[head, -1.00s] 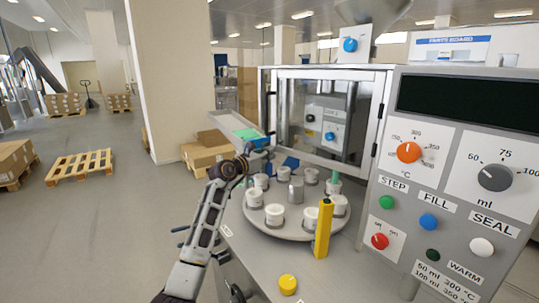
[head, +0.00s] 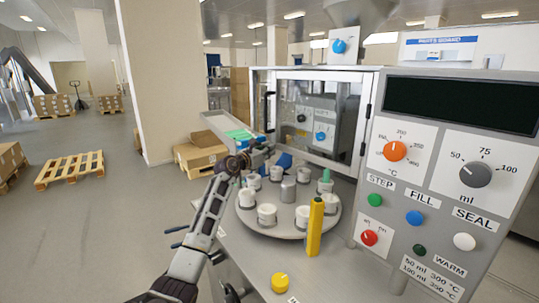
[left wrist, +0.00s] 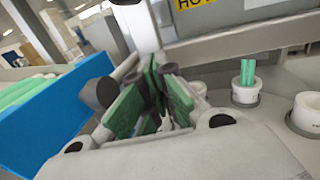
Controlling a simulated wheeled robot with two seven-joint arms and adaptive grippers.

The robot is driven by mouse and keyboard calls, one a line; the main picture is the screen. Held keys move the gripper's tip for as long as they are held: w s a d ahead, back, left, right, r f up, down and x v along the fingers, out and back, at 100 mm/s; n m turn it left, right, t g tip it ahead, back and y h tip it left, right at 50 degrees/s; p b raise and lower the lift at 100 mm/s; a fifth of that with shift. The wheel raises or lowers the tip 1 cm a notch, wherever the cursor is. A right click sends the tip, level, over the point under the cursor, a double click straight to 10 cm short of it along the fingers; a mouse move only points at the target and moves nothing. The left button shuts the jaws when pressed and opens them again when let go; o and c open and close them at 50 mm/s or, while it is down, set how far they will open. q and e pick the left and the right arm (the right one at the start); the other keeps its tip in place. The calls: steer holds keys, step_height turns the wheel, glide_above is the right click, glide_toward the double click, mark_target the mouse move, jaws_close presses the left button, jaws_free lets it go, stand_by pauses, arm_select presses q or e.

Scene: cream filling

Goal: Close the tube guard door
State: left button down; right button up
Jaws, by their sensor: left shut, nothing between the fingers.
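The tube guard door (head: 323,155) is a pale-framed glass door on the front of the machine housing, above the turntable. A dark handle (head: 269,110) is at its left edge and dark hinges are at its right. I cannot tell whether it is fully shut or slightly ajar. My left gripper (head: 266,151) is shut and empty near the door's lower left corner, beside the turntable. In the left wrist view its green-padded fingers (left wrist: 153,98) are together, close to a pale frame; contact is unclear. My right gripper is not in view.
The turntable (head: 288,232) carries several white cups, one with a green tube. A yellow post (head: 315,228) and yellow knob (head: 280,283) stand in front. The control panel (head: 440,180) is on the right. A blue bin (left wrist: 50,125) is beside my left gripper.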

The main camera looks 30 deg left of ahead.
arm_select(q)
steer(key=w, duration=0.2)
steer(key=shift+w+d, duration=0.2)
steer(key=shift+w, duration=0.5)
steer(key=shift+r+p, duration=0.25)
steer(key=shift+p, duration=0.05)
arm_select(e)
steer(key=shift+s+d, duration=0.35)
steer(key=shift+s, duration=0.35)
arm_select(q)
steer(key=shift+f, duration=0.1)
